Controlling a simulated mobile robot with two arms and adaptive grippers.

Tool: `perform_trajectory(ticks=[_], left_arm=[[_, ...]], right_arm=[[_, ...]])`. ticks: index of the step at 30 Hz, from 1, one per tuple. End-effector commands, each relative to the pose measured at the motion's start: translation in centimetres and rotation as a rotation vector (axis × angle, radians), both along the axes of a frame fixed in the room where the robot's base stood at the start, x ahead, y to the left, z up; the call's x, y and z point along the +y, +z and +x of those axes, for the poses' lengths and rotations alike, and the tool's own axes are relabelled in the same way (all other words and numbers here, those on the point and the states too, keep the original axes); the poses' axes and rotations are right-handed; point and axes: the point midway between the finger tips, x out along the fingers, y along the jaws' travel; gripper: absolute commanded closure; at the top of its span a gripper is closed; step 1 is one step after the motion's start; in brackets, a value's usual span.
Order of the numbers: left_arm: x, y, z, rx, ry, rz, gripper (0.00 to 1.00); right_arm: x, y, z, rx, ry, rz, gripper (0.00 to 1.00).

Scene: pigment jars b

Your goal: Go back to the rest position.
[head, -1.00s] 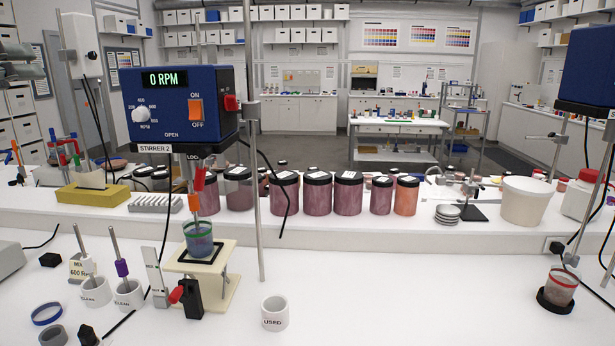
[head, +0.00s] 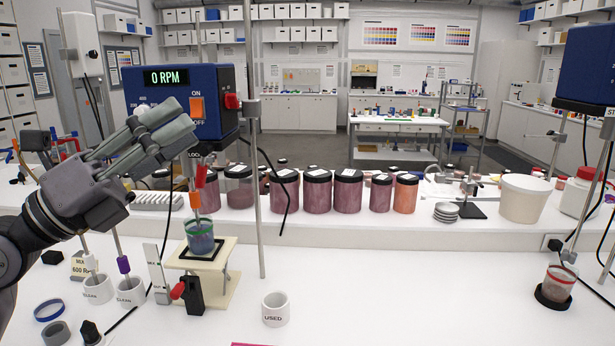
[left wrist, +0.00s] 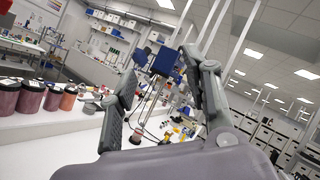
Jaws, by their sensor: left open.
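My left gripper (head: 165,135) is raised in front of the blue stirrer (head: 215,98), which reads 0 RPM, and covers part of its knob. In the left wrist view the two fingers of this gripper (left wrist: 160,100) stand apart with nothing between them. A beaker with blue contents and a green rim (head: 200,238) sits under the stirrer on a small cream stand (head: 228,290). My right gripper is in neither view.
Two white cups marked CLEAN (head: 97,290) hold rods at the left. An empty-looking cup marked USED (head: 275,310) stands at front centre. Several lidded pigment jars (head: 317,195) line the raised shelf. A second beaker (head: 558,285) is at the right. The bench between is clear.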

Motion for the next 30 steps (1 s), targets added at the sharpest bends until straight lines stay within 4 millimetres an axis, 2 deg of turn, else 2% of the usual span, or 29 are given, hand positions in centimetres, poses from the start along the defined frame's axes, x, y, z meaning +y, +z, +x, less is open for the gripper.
perform_trajectory(ticks=[2,4,5,8,11,12,14,15,17,18,20,21,24,27,30], left_arm=[[0.2,-1.2,-0.4,0.057,-0.084,-0.231,0.55],[1.6,-2.2,-0.1,0.117,-0.114,-0.441,0.55],[2.4,-2.9,0.1,0.15,-0.117,-0.534,0.55],[5.8,-6.6,1.7,0.285,-0.078,-0.838,0.55],[9.3,-12.8,3.4,0.459,0.028,-1.124,0.55],[10.4,-15.6,3.8,0.532,0.082,-1.22,0.55],[11.7,-20.0,4.1,0.638,0.169,-1.345,0.55],[12.3,-23.0,4.0,0.712,0.231,-1.417,0.55],[12.9,-27.5,3.5,0.823,0.326,-1.512,0.55],[13.1,-30.6,2.9,0.899,0.392,-1.567,0.55],[13.1,-35.0,1.6,1.014,0.494,-1.637,0.55],[12.9,-37.8,0.4,1.091,0.563,-1.677,0.55],[11.9,-44.5,-3.2,1.294,0.738,-1.749,0.55],[10.4,-49.7,-7.4,1.483,0.898,-1.784,0.55],[8.8,-53.3,-11.4,1.647,1.03,-1.79,0.55]], right_arm=[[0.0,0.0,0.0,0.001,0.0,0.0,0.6],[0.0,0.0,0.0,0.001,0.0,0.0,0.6],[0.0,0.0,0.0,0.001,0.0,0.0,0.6],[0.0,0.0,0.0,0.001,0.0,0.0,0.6],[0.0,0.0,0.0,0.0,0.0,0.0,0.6],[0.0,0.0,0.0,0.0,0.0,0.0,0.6],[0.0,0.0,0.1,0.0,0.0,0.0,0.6],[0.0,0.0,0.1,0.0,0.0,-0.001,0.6],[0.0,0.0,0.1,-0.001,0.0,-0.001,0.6],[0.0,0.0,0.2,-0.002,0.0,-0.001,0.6],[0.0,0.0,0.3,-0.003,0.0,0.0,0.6],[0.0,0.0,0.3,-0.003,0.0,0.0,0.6],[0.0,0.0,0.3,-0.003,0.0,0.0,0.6],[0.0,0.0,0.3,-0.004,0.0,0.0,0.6],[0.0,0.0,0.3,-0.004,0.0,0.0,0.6]])
